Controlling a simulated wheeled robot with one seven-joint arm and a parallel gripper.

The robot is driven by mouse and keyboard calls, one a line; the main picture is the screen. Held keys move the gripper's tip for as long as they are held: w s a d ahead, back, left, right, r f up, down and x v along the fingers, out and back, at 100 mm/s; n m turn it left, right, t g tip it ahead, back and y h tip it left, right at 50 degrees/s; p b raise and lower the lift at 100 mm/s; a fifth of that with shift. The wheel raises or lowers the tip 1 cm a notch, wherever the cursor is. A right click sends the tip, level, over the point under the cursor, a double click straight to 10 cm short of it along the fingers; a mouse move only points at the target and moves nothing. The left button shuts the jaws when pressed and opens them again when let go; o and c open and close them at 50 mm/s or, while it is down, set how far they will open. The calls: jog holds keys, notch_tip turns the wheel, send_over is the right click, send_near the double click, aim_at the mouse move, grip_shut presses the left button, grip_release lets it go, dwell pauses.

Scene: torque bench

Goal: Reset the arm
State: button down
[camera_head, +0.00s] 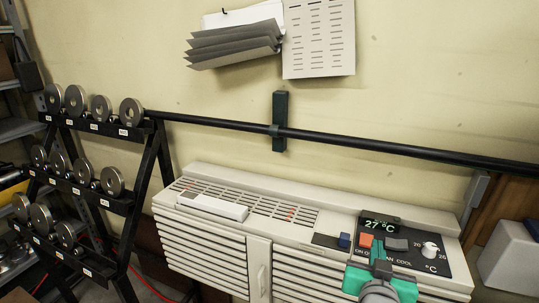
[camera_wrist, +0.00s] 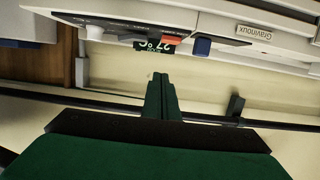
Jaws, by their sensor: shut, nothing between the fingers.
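My gripper (camera_head: 380,268) is in front of the right end of a beige slatted air unit, by its control panel. Its dark green fingers (camera_wrist: 161,97) are shut together with nothing between them. In the wrist view the scene is upside down, and the fingertips point toward the panel's display. I cannot tell from these frames whether the fingers touch the panel.
The beige unit (camera_head: 200,240) has a panel with a 27 °C display (camera_head: 380,224), an orange-red switch (camera_head: 366,240), a white knob (camera_head: 430,249) and a blue switch (camera_head: 344,240). A black rail (camera_head: 400,148) crosses the wall. A rack of metal discs (camera_head: 150,165) stands left.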

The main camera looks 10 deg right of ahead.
jog(key=s+a+f+n+t+y, duration=0.15)
jog(key=s+a+f, duration=0.25)
jog(key=a+f, duration=0.7)
jog(key=s+a+f+n+y, duration=0.1)
jog(key=s+a+f+y, duration=0.15)
jog(key=a+f, duration=0.85)
jog(key=s+a+f+n+y, duration=0.1)
jog(key=s+a+f, duration=0.1)
jog(key=s, duration=0.6)
jog(key=s+a+f+n+y, duration=0.1)
jog(key=s+a, duration=0.4)
jog(key=s, duration=0.3)
jog(key=s+a+f+n+y, duration=0.1)
jog(key=s+a+f+y, duration=0.1)
jog(key=s, duration=0.7)
jog(key=shift+a+f+n+t, duration=0.35)
jog(key=shift+a+t, duration=0.1)
jog(key=shift+a, duration=0.45)
